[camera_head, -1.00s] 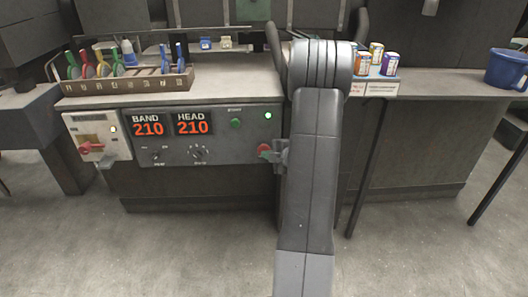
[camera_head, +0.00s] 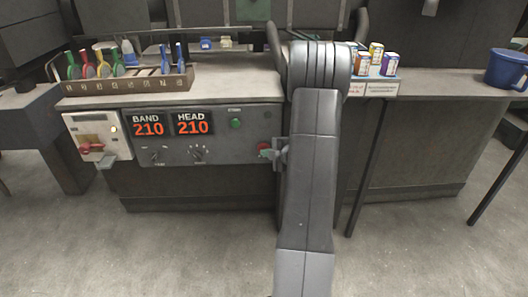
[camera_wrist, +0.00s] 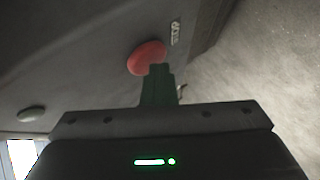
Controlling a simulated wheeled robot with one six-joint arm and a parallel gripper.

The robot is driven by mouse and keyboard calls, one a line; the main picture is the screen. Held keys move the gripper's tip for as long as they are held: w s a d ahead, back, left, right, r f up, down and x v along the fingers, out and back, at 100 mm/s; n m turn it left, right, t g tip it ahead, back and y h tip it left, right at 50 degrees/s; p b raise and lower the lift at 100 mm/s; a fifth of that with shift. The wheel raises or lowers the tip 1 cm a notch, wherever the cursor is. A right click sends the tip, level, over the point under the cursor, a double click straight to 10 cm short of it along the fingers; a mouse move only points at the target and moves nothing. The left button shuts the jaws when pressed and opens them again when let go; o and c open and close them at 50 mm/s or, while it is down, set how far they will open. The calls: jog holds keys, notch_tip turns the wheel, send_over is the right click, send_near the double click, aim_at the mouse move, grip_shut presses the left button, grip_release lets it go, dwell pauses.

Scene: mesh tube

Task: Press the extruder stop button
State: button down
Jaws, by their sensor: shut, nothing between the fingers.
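The red stop button (camera_head: 264,147) is at the right end of the grey extruder panel (camera_head: 222,152), partly covered by my gripper. It shows as a red round cap in the wrist view (camera_wrist: 146,57). My gripper (camera_head: 269,154) is shut and empty. In the wrist view its fingertips (camera_wrist: 158,70) overlap the lower right edge of the red cap and appear to be against it. How far the cap is pushed in cannot be told. The small lamp at the panel's upper right is dark.
The panel has a green button (camera_head: 235,123), BAND and HEAD displays (camera_head: 193,123) reading 210, and knobs (camera_head: 198,153). A box with a red switch (camera_head: 92,147) is at the left. A tool rack (camera_head: 130,80), small boxes (camera_head: 389,64) and a blue mug (camera_head: 506,69) stand on the bench.

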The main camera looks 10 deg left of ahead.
dwell(0.3)
jog(key=shift+s+d+b, duration=0.15)
jog(key=shift+s+b, duration=0.1)
jog(key=shift+s, duration=0.35)
jog(key=shift+s+d+b, duration=0.15)
jog(key=shift+s+b, duration=0.05)
jog(key=shift+s, duration=0.35)
jog(key=s, duration=0.2)
jog(key=s+d+b, duration=0.1)
jog(key=s, duration=0.1)
jog(key=shift+s+d, duration=0.2)
jog(key=shift+s, duration=0.2)
jog(key=shift+s+d+b, duration=0.15)
jog(key=shift+s+d, duration=0.15)
jog(key=shift+s, duration=0.65)
jog(key=shift+s+d+b, duration=0.15)
jog(key=shift+s+d, duration=0.1)
jog(key=shift+s, duration=0.65)
